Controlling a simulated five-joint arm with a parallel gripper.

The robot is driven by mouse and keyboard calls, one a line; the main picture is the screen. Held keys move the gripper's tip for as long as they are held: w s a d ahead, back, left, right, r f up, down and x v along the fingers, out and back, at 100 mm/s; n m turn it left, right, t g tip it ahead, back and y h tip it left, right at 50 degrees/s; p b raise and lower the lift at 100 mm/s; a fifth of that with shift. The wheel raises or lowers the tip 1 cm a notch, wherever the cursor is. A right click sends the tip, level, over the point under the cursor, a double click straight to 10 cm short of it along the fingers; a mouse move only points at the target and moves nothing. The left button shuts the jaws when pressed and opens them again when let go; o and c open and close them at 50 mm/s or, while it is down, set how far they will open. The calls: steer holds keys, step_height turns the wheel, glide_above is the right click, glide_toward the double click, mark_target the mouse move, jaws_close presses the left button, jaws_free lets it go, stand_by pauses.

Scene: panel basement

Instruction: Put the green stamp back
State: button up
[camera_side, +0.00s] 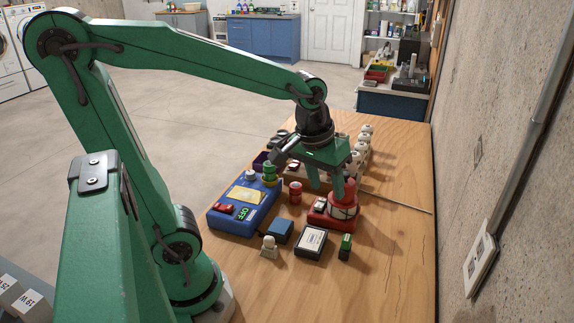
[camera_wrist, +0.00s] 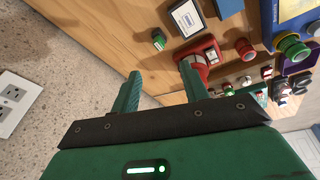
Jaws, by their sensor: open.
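A small upright green block (camera_side: 345,247) with a dark lower part, which looks like the green stamp, stands on the wooden table in front of the red device. In the wrist view it shows as a small green piece with a pale face (camera_wrist: 159,39), beyond my fingertips. My gripper (camera_side: 326,187) is open, pointing down over the red device (camera_side: 328,220). In the wrist view the gripper (camera_wrist: 158,76) shows nothing between its fingers. The right finger overlaps the red device there; whether they touch is unclear.
A blue box (camera_side: 232,222) with a red switch and green knob stands left. A dark pad with a white label (camera_side: 311,241), a blue block (camera_side: 280,231), a pale knobbed piece (camera_side: 269,247) and a red cylinder (camera_side: 295,192) stand nearby. White knobs (camera_side: 364,140) stand behind. The right table is mostly clear.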

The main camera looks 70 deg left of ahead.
steer(key=s+r+m+t, duration=0.2)
steer(key=s+r+m, duration=0.1)
steer(key=s, duration=0.4)
steer(key=shift+s+m+t, duration=0.35)
steer(key=shift+m+t, duration=0.05)
steer(key=shift+m, duration=0.3)
stand_by(0.7)
